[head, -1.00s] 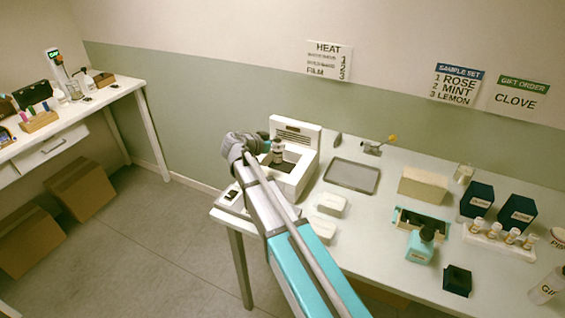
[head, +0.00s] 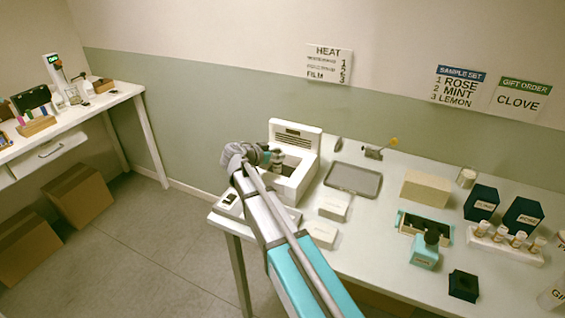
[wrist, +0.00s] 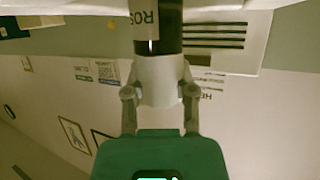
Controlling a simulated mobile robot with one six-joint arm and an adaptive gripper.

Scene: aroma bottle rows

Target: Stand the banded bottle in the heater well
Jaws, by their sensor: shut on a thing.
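The white heater (head: 288,190) stands at the left end of the bench, with a raised vented back panel and a dark recessed well (head: 292,160). My gripper (head: 268,157) is at the heater's left side and over the well. It is shut on the banded bottle (head: 278,159), a small pale bottle. In the wrist view the bottle (wrist: 158,45) sits between the two fingers (wrist: 160,90), showing a dark band and a label reading "ROS". The heater's vents show close behind it. I cannot tell whether the bottle's base touches the well floor.
A grey tray (head: 353,180) lies right of the heater. White blocks (head: 333,207) sit in front of it.

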